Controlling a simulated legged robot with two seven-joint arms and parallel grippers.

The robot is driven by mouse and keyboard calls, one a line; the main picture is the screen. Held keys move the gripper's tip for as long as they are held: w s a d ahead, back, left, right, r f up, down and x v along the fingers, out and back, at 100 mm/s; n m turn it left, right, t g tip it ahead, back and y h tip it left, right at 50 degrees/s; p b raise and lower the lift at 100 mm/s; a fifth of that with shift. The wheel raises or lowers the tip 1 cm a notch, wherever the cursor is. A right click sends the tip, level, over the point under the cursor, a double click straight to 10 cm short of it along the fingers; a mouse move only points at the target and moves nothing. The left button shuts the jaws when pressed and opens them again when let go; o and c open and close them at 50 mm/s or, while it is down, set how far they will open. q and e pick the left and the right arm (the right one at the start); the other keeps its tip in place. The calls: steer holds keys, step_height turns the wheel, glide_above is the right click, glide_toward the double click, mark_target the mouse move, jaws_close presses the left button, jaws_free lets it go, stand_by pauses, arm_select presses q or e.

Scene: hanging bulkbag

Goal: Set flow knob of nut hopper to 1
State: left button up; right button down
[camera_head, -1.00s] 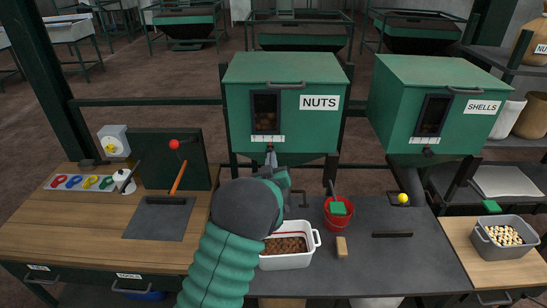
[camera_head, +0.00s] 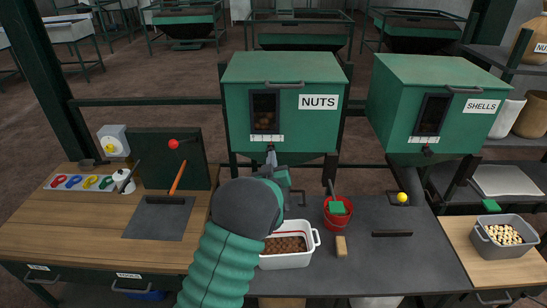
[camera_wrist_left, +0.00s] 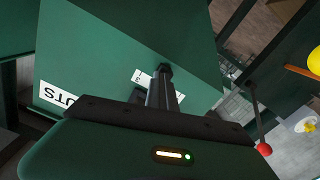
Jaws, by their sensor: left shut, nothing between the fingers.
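The nut hopper (camera_head: 240,110) is a green box labelled NUTS with a dark window at its front. Below the window is a white scale strip (camera_head: 266,138); part of it also shows in the left wrist view (camera_wrist_left: 141,77). My left gripper (camera_head: 271,157) is shut and empty, its fingertips just under the strip at the flow knob. In the left wrist view a dark knob (camera_wrist_left: 165,69) sits right at the fingertips (camera_wrist_left: 162,84). The fingers hide part of the knob, and I cannot read its setting. My right gripper is out of view.
The shells hopper (camera_head: 400,110) stands to the right. Below my left arm are a white bin of nuts (camera_head: 286,262), a red bucket (camera_head: 338,218) and a brush (camera_head: 341,246) on the grey worktop. A green panel with a red ball-topped lever (camera_head: 173,144) stands left.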

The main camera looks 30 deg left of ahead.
arm_select(q)
steer(key=shift+o, duration=1.2)
steer(key=shift+s+a+r, duration=0.15)
steer(key=shift+a+r, duration=0.15)
steer(key=shift+a, duration=0.2)
steer(key=o, duration=0.5)
steer(key=shift+s+d+f, duration=0.15)
steer(key=shift+s+f, duration=0.05)
steer(key=shift+f, duration=0.3)
steer(key=shift+o, duration=0.2)
steer(key=shift+f, duration=0.4)
steer(key=p+v, duration=0.4)
steer(key=v, duration=1.2)
steer(key=shift+d+f+p, duration=0.35)
steer(key=shift+d+p, duration=0.05)
steer(key=shift+d, duration=0.05)
arm_select(e)
steer(key=r, duration=0.1)
steer(key=w+a+r, duration=0.1)
steer(key=r, duration=0.2)
steer(key=shift+w+a+r, duration=0.3)
steer(key=shift+w, duration=0.05)
